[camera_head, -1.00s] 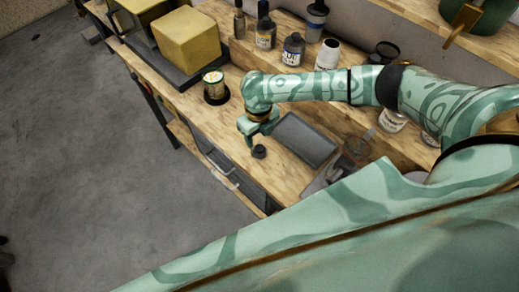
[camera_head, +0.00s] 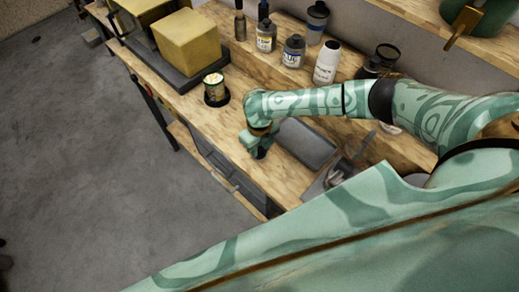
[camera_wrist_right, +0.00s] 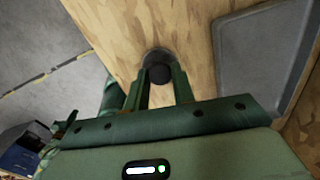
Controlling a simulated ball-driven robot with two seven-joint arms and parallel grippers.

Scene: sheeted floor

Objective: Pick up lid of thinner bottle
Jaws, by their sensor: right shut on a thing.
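A small dark round lid (camera_wrist_right: 159,73) is between the fingertips of my right gripper (camera_wrist_right: 161,79) in the right wrist view. The gripper is shut on it, low over the wooden workbench near its front edge. In the head view my right gripper (camera_head: 259,150) points down at the bench and mostly hides the lid. My left gripper is not in view.
A grey tray (camera_head: 306,143) lies just right of the gripper, also seen in the right wrist view (camera_wrist_right: 262,50). An open can (camera_head: 214,88) stands left of my wrist. Dark bottles (camera_head: 293,51) and a yellow block (camera_head: 188,42) are farther back. The bench edge is close.

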